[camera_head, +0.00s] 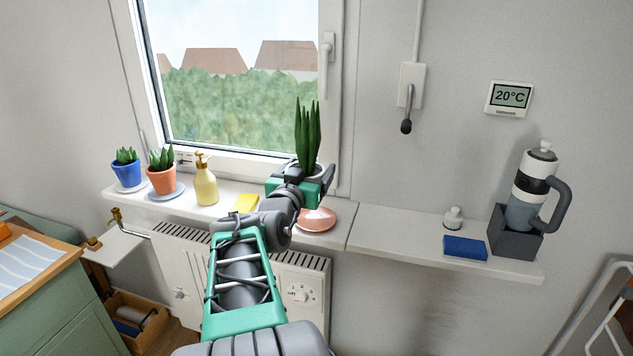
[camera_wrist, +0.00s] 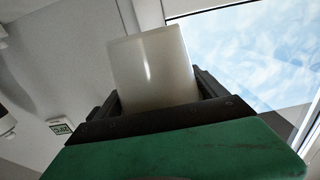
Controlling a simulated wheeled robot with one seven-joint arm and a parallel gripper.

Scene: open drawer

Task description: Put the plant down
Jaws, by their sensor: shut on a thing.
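The plant (camera_head: 308,134) has tall, dark green upright leaves and stands in a pale pot, largely hidden behind my gripper. My gripper (camera_head: 312,178) is shut on this pot in front of the window. In the wrist view the pale pot (camera_wrist: 153,70) sits between the two dark fingers of my gripper (camera_wrist: 155,90); the leaves do not show there. The plant is upright and appears above the pink saucer (camera_head: 317,219) on the window sill (camera_head: 336,234). The saucer is partly hidden by my gripper and looks empty.
A blue-potted plant (camera_head: 126,170), an orange-potted plant (camera_head: 161,172), a yellow bottle (camera_head: 205,181) and a yellow sponge (camera_head: 246,203) stand left on the sill. A blue sponge (camera_head: 465,248), small white item (camera_head: 453,218) and grey box with bottle (camera_head: 514,236) are right. A radiator (camera_head: 303,290) is below.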

